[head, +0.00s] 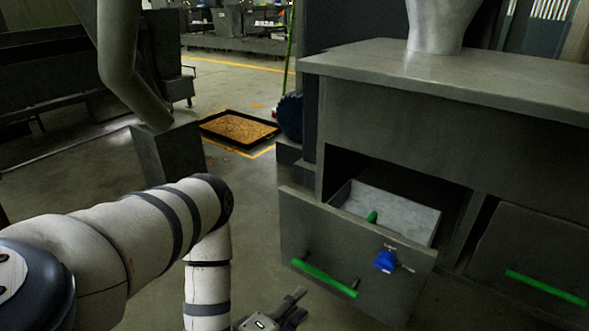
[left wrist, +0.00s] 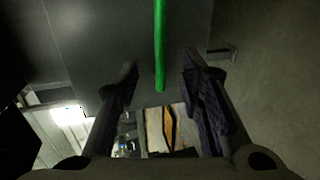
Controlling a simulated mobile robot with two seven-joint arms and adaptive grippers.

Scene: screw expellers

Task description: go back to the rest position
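My left gripper (head: 290,309) is low at the bottom of the head view, in front of and below the open drawer (head: 345,251). In the left wrist view its two fingers (left wrist: 160,88) stand apart with nothing between them, and the drawer's green handle (left wrist: 160,45) shows beyond the fingertips without visible contact. In the head view the same green handle (head: 325,278) is on the drawer's front face, up and to the right of the gripper. My right gripper is in neither view.
Another green handle (head: 545,288) is at right. A tray of brown material (head: 240,128) lies on the floor.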

